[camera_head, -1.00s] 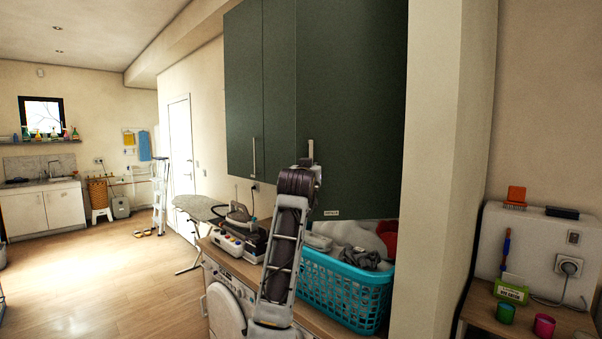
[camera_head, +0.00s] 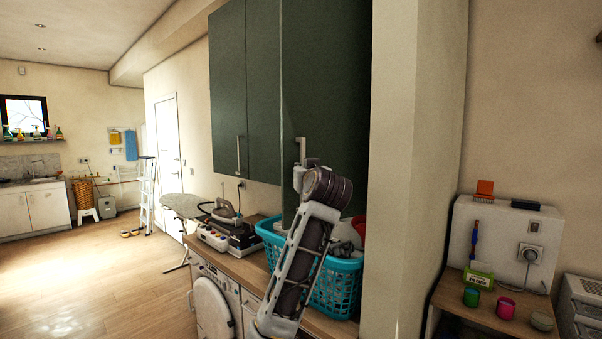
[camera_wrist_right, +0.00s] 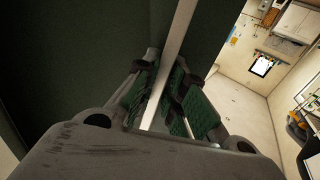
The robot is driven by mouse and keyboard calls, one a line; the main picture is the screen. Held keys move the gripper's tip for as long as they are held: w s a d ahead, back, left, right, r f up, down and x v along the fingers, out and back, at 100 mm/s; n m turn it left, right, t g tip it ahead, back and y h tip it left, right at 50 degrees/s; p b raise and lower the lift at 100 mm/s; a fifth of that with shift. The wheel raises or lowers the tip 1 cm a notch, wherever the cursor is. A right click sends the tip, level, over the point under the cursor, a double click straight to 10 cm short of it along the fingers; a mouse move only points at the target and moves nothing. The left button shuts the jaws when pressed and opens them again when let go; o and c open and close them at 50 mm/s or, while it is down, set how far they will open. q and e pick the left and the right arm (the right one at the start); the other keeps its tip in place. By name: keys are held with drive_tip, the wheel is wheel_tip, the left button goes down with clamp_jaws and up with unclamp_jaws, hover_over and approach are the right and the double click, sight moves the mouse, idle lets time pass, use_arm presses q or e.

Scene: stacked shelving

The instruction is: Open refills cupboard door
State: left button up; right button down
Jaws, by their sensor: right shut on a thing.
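The dark green cupboard door (camera_head: 335,100) on the right of the wall cupboards stands partly open. Its left edge is swung out towards me and hangs lower in the picture than the neighbouring doors. My right gripper (camera_head: 303,163) is at the door's pale vertical handle (camera_head: 301,147). In the right wrist view the fingers (camera_wrist_right: 160,95) are closed around the handle bar (camera_wrist_right: 177,45), with the green door (camera_wrist_right: 80,60) behind. No door label shows; my right arm covers part of the lower door. My left gripper is out of view.
Closed green cupboard doors (camera_head: 228,95) are to the left. Below, a turquoise laundry basket (camera_head: 340,285) and an iron (camera_head: 226,212) stand on a wooden counter (camera_head: 262,262). A beige pillar (camera_head: 415,160) is close on the right. The floor (camera_head: 110,280) at left is clear.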

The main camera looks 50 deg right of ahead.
drive_tip(key=shift+s+a, duration=0.1)
drive_tip(key=shift+s, duration=0.35)
drive_tip(key=c, duration=1.5)
unclamp_jaws()
drive_tip(key=shift+a, duration=0.1)
drive_tip(key=shift+v, duration=3.7)
